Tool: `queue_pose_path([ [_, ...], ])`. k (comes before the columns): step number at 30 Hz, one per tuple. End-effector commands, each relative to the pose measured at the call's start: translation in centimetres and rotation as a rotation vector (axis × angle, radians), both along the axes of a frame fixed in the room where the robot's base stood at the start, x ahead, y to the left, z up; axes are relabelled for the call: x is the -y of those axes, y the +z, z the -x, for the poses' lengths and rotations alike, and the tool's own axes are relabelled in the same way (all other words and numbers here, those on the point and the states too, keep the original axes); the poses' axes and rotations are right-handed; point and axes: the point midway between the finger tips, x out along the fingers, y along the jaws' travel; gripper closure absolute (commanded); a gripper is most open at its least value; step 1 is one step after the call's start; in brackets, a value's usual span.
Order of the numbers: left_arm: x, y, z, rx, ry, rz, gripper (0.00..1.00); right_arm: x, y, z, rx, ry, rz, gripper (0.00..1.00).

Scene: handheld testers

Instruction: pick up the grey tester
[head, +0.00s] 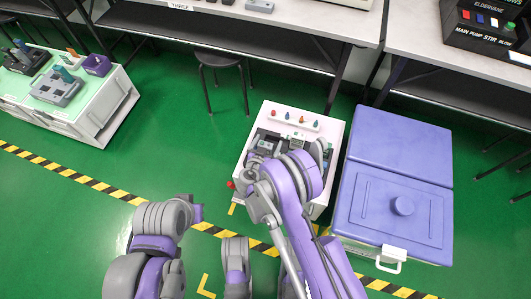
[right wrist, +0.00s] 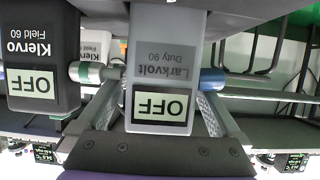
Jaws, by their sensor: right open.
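A grey tester (right wrist: 166,62) labelled "Larkvolt Duty 90" fills the middle of the right wrist view, upside down, its display reading OFF. My right gripper (right wrist: 155,88) is open, with a finger on each side of this tester; I cannot tell whether they touch it. A black tester (right wrist: 40,60) labelled "Klervo Field 60" stands to the left, and a paler one (right wrist: 95,45) with the same label is behind. In the head view my right arm reaches over the white cart and hides much of its contents. My left arm shows, but its gripper cannot be made out.
The white cart (head: 333,133) has small coloured pegs along its back. A purple-lidded chest (head: 400,150) stands close on its right. A second cart (head: 118,100) with devices is at the far left. A stool (head: 217,58) and tables are behind. Green floor is clear on the left.

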Motion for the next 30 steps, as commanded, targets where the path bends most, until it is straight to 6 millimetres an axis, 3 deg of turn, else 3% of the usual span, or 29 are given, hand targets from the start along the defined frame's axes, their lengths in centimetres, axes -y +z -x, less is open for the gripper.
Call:
queue_pose_path([
  [4, 0.00, 0.06, 0.01, 0.000, 0.000, 0.000, 1.00, -0.03, 0.08, 0.06, 0.000, 0.000, 0.000, 0.04],
  [19, 0.00, 0.06, 0.01, 0.000, 0.000, 0.000, 1.00, -0.04, 0.09, 0.08, 0.000, 0.000, 0.001, 0.94],
  [30, 0.00, 0.22, 0.03, 0.001, 0.000, 0.000, 1.00, -0.05, 0.63, 0.07, 0.001, 0.000, 0.001, 0.95],
])
